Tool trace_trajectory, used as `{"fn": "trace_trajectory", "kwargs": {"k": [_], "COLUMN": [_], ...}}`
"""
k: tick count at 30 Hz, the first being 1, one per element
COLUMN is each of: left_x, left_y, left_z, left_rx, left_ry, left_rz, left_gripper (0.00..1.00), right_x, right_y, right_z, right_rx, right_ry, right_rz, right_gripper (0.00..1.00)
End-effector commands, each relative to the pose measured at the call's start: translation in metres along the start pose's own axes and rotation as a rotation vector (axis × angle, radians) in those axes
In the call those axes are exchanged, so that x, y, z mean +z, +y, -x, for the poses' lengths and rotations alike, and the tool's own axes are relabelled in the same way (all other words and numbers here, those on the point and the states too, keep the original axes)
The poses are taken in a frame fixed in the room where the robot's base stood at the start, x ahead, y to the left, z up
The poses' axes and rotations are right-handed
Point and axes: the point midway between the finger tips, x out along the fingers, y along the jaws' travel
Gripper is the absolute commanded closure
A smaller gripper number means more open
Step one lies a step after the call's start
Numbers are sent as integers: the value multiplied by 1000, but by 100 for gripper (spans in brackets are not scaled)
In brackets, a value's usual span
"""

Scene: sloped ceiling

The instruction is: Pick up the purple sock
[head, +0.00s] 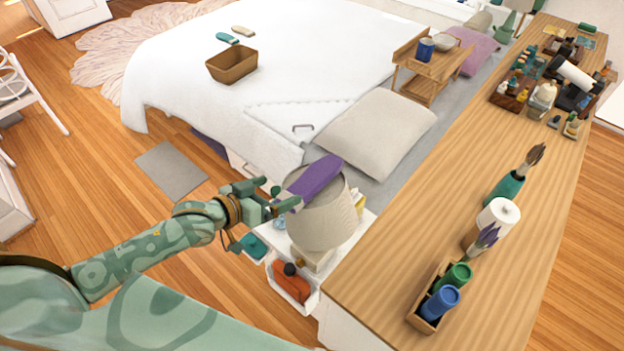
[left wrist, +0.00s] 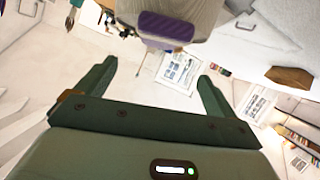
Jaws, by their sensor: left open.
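The purple sock (head: 316,177) lies across the top of the beige lampshade (head: 322,218) in the head view. In the left wrist view the purple sock (left wrist: 165,27) shows at the top centre, against the shade (left wrist: 195,12). My left gripper (head: 277,194) is just left of the sock and shade in the head view. Its two fingers are spread, with empty space between them (left wrist: 157,70) in the wrist view. The sock is beyond the fingertips, not between them. My right gripper is not in view.
The lamp stands on a white bedside unit whose open drawer (head: 290,283) holds orange items. A long wooden counter (head: 400,235) with bottles and a caddy runs along the right. A white bed (head: 280,75) with a pillow (head: 375,130) lies behind.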

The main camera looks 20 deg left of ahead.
Motion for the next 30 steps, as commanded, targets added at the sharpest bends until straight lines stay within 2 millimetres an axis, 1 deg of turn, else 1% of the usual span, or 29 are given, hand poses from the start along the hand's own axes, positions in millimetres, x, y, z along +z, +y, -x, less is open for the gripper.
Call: {"fn": "trace_trajectory", "kwargs": {"k": [1,4,6,11,19,22,28,29,30], "left_x": [0,1,1,1,3,4,4,4,4], "left_y": [-1,-1,-1,0,1,2,2,2,2], "left_z": [-13,-33,-43,-54,-95,-102,-103,-103,-103], "left_rx": [-2,-2,-2,-1,-1,-1,-1,-1,-1], "left_ry": [3,1,1,0,1,-1,-2,-2,-2], "left_rz": [1,0,-1,-2,-3,-4,-4,-4,-4], "left_gripper": [6,6,6,6,6,6,6,9,20], "right_x": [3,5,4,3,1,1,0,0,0], "right_y": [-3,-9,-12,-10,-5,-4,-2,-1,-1], "right_z": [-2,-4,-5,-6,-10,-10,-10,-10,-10], "right_rx": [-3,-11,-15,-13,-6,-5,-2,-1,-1], "right_ry": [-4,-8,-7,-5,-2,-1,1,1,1], "right_rz": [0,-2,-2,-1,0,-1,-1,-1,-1], "right_gripper": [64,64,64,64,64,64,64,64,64]}}
